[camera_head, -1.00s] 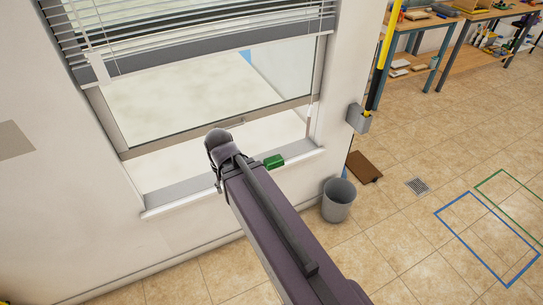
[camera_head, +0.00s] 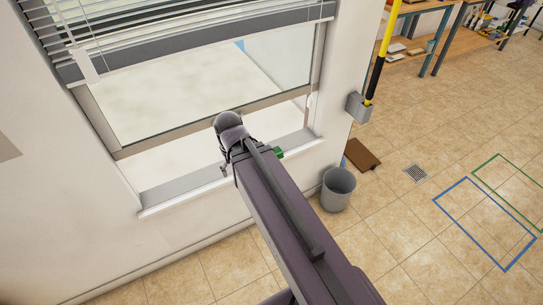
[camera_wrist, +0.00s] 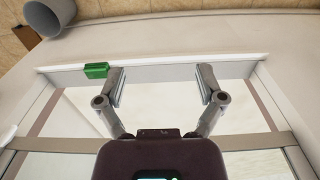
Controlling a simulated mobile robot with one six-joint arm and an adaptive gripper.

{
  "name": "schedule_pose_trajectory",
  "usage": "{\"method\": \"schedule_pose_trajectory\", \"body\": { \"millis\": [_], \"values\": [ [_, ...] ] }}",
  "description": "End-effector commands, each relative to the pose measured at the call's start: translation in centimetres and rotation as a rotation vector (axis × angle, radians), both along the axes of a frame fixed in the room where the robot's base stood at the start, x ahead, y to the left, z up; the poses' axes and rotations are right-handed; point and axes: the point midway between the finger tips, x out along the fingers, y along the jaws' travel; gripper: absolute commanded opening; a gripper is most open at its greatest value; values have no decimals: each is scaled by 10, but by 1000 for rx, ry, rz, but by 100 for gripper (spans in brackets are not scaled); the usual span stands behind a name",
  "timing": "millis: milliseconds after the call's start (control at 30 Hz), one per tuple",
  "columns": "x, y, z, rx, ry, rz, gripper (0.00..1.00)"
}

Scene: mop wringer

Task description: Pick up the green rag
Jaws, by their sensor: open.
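The green rag (camera_wrist: 96,70) is a small folded block lying on the white window sill (camera_wrist: 185,69). In the head view only a bit of the rag (camera_head: 279,152) shows past my arm. My gripper (camera_wrist: 163,87) is open and empty in the wrist view, its two fingers spread over the sill and window opening. The rag lies just left of the left finger there, outside the gap between the fingers. Whether the finger touches it I cannot tell. In the head view my arm hides the gripper's fingertips.
A window frame (camera_head: 215,127) and raised blinks of white blinds (camera_head: 200,25) stand around the sill. A grey bin (camera_head: 338,190) is on the floor below, near a brown board (camera_head: 362,155). A grey wall holder (camera_head: 358,107) carries a yellow-black pole. The tiled floor at right is mostly clear.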

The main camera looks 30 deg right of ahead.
Motion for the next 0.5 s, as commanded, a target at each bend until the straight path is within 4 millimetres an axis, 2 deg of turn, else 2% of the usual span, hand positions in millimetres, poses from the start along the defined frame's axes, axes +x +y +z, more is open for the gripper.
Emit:
{"method": "schedule_pose_trajectory", "body": {
  "millis": [167,267,500],
  "values": [
    [8,-4,-15,-32,2,43,100],
    [16,-16,-29,-65,7,84,100],
    [43,-32,-70,-185,32,253,100]
  ]
}}
